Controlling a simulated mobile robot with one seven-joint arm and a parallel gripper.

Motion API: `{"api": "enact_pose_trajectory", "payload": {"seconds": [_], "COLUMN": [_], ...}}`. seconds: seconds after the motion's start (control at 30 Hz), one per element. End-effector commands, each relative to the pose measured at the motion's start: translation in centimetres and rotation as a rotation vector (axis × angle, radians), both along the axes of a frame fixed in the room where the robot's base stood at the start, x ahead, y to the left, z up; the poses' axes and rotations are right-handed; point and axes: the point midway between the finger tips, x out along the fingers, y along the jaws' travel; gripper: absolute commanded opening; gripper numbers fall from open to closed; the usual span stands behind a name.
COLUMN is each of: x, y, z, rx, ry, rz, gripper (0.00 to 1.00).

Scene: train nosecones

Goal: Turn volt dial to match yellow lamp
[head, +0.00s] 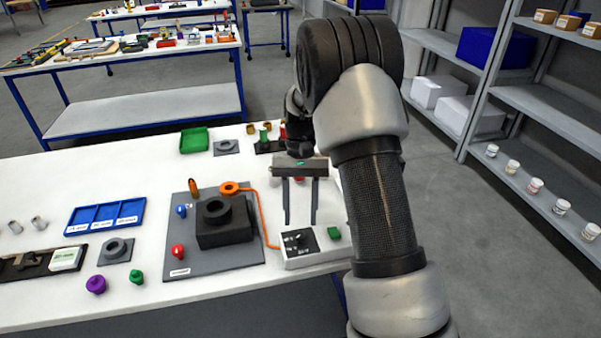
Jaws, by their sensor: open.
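The volt dial (298,239) appears to be the dark knob on the black panel of a white control box (303,262) near the table's front right. Its exact pointer angle is too small to read. My gripper (300,222) points down with two thin, dark fingers spread apart and nothing held between them. In the picture its fingertips are just above the box's panel; I cannot tell the height gap. No lamp is clearly yellow; an orange bulb-like piece (194,188) stands at the back of a grey board, left of the box.
The grey board (215,264) carries a black block (222,232), a blue bulb (181,210) and a red bulb (178,251). An orange cable (268,227) runs to the box. A green button (334,233) sits right of the dial. A blue tray (105,216) is further left.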

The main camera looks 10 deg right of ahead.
Motion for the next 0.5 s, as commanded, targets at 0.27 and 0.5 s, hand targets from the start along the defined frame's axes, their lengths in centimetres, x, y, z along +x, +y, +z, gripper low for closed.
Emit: {"api": "enact_pose_trajectory", "payload": {"seconds": [0.27,0.5], "x": [2.7,4.4], "y": [-0.7,-1.2], "z": [6.5,11.0], "rx": [0.0,0.0], "ry": [-0.005,-0.003], "rz": [0.0,0.001], "gripper": [0.4,0.4]}}
